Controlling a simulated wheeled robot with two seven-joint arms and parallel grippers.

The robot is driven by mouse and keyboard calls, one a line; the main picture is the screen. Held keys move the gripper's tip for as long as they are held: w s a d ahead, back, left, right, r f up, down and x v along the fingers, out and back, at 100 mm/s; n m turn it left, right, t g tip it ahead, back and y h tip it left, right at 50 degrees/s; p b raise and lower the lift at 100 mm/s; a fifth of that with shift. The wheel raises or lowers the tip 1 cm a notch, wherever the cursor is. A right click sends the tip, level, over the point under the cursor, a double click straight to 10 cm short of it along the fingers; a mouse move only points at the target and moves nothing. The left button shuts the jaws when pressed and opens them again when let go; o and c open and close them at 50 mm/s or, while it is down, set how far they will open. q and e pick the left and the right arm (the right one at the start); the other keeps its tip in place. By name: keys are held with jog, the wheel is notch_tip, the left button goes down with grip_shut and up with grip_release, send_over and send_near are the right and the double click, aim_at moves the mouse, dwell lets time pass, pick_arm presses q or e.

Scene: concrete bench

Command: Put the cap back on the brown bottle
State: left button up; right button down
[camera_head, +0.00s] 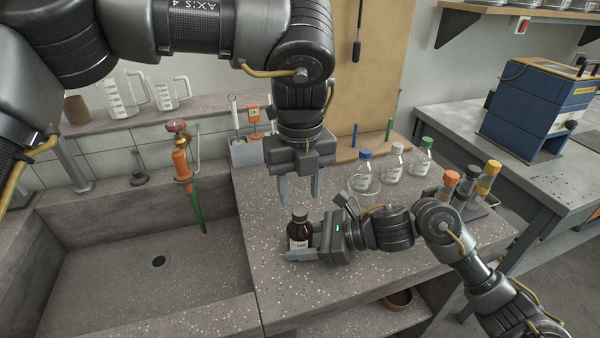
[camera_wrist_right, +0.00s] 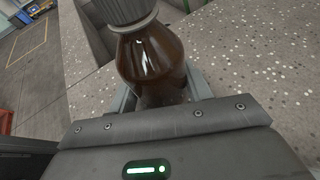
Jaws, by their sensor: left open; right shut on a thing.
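A sink basin (camera_head: 150,265) lies left of the bench edge. A grey holder (camera_head: 246,152) stands at the back left.

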aim_at(300, 210)
pick_arm(q)
jog(key=shift+f, duration=2.15)
grip_shut()
jog(key=shift+o, duration=0.8)
grip_release()
jog(key=shift+r, duration=0.1)
notch_tip(300, 210, up, 12)
